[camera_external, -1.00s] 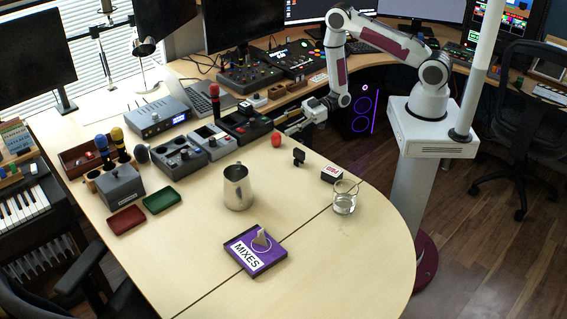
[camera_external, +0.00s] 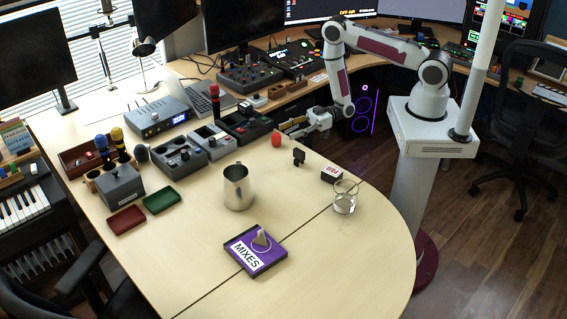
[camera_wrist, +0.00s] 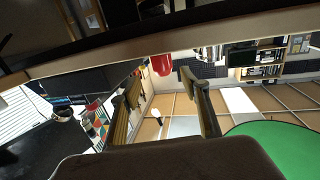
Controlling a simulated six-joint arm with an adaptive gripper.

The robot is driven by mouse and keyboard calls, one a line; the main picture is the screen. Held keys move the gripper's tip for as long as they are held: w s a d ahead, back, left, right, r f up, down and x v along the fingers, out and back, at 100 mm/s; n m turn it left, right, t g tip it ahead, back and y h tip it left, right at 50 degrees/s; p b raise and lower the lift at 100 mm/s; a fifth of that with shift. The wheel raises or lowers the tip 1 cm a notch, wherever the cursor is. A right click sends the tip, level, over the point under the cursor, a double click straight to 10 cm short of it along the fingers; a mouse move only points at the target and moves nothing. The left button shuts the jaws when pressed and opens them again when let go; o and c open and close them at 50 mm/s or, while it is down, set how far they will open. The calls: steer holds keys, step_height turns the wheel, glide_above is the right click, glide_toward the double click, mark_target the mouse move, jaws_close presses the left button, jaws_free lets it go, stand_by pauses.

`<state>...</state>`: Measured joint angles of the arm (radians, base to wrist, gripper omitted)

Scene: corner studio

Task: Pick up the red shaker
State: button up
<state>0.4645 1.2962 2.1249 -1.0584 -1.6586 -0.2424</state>
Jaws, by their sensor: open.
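The red shaker (camera_external: 277,141) is a small red egg-like thing on the light wood table, near its back edge. My gripper (camera_external: 286,127) is open, low over the table's back edge, just behind the shaker in the external view. In the wrist view, the red shaker (camera_wrist: 162,65) shows between the two spread fingers of my gripper (camera_wrist: 162,78), near their tips. Nothing is held. I cannot tell whether a finger touches the shaker.
Grey desk devices (camera_external: 246,124) stand close to the left of my gripper. A small black object (camera_external: 298,157), a black-and-white box (camera_external: 331,174), a glass (camera_external: 344,197) and a metal pitcher (camera_external: 237,187) stand nearby. The front right of the table is clear.

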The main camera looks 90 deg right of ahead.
mark_target(276, 137)
steer(key=shift+x, duration=0.95)
steer(key=shift+a, duration=0.1)
steer(key=shift+a+x, duration=0.2)
steer(key=shift+x, duration=2.25)
steer(key=shift+f, duration=0.1)
steer(key=c, duration=1.2)
